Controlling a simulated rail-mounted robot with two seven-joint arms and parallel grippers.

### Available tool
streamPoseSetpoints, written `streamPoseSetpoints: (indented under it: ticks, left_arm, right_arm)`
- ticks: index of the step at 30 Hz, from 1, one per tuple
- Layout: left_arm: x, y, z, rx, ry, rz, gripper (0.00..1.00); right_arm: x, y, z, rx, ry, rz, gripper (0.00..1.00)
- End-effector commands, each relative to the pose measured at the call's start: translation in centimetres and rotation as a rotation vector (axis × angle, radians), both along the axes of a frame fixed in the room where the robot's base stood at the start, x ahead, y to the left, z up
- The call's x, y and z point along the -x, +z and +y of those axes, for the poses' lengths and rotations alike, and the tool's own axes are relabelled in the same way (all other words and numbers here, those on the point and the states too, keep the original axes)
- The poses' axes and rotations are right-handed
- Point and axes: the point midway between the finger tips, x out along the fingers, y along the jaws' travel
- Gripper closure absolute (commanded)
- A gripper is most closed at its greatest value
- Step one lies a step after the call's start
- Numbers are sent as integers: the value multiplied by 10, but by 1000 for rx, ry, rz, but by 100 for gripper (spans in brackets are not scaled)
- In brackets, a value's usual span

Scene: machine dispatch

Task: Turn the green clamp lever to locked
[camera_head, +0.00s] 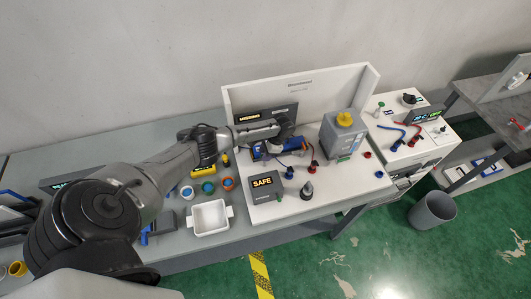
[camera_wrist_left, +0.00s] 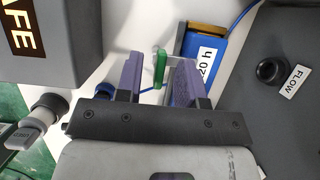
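The green clamp lever (camera_wrist_left: 159,68) stands upright between the two purple fingers of my left gripper (camera_wrist_left: 157,78) in the left wrist view. The fingers are open, with a gap to the lever on both sides. In the head view my left gripper (camera_head: 291,144) is over the white work board, beside a blue device (camera_head: 262,149); it hides the lever there. My right gripper is not in view.
A dark SAFE display (camera_head: 264,187) stands at the board's front left; it also shows in the wrist view (camera_wrist_left: 45,40). A grey box with a yellow knob (camera_head: 342,135) stands to the right. A dark knob (camera_wrist_left: 271,71) is beside a FLOW label. A white bin (camera_head: 210,218) is in front.

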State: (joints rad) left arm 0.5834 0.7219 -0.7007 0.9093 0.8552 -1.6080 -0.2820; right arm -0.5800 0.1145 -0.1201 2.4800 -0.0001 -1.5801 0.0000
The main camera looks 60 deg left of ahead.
Motion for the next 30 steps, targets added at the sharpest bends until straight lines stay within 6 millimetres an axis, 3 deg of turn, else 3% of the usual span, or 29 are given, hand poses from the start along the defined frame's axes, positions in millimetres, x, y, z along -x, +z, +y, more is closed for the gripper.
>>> streamPoseSetpoints:
  ticks: [7, 21, 30]
  left_arm:
    - [-9, 19, -2, 0, 0, -4, 65]
    - [-41, 100, -11, 1, -1, -4, 65]
    - [-50, 125, -14, 0, 0, -1, 65]
  right_arm:
    - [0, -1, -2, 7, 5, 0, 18]
    - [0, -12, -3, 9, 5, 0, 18]
    - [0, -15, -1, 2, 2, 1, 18]
